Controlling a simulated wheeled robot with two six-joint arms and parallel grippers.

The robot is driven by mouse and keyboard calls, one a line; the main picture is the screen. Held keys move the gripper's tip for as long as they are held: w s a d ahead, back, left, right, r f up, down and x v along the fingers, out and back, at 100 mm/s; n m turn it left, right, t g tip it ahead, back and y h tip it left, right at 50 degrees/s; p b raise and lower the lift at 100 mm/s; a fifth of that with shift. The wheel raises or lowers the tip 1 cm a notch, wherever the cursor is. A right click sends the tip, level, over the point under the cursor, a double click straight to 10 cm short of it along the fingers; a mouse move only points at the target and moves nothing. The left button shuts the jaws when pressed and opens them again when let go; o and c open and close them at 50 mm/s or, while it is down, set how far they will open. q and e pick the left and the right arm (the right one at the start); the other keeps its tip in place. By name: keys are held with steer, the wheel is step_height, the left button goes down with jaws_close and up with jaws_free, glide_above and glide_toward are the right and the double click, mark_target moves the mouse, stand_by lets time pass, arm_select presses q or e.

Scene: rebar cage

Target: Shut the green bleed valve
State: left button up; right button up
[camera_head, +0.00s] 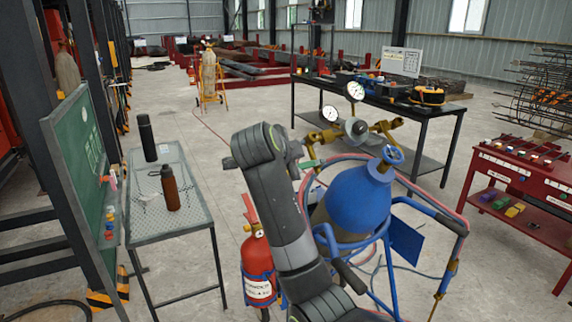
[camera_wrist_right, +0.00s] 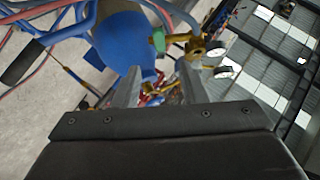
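The green bleed valve (camera_head: 308,164) shows as a small green lever beside the brass fittings, left of the blue gas cylinder (camera_head: 352,200). It also shows in the right wrist view (camera_wrist_right: 158,40), just beyond the fingertips and roughly in line with the gap between them. My right arm rises through the middle of the head view, its gripper end (camera_head: 292,158) close to the valve's left side. In the wrist view my right gripper (camera_wrist_right: 157,74) has its fingers apart with nothing held. Whether a finger touches the lever cannot be told. My left gripper is not in view.
Two gauges (camera_head: 355,90) and a brass regulator (camera_head: 384,128) stand above the cylinder, with a blue handwheel (camera_head: 393,155) at right. Hoses and a blue cart frame (camera_head: 425,212) surround it. A red extinguisher (camera_head: 257,265) and a mesh table (camera_head: 168,225) stand left.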

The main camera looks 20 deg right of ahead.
steer(key=v, duration=0.4)
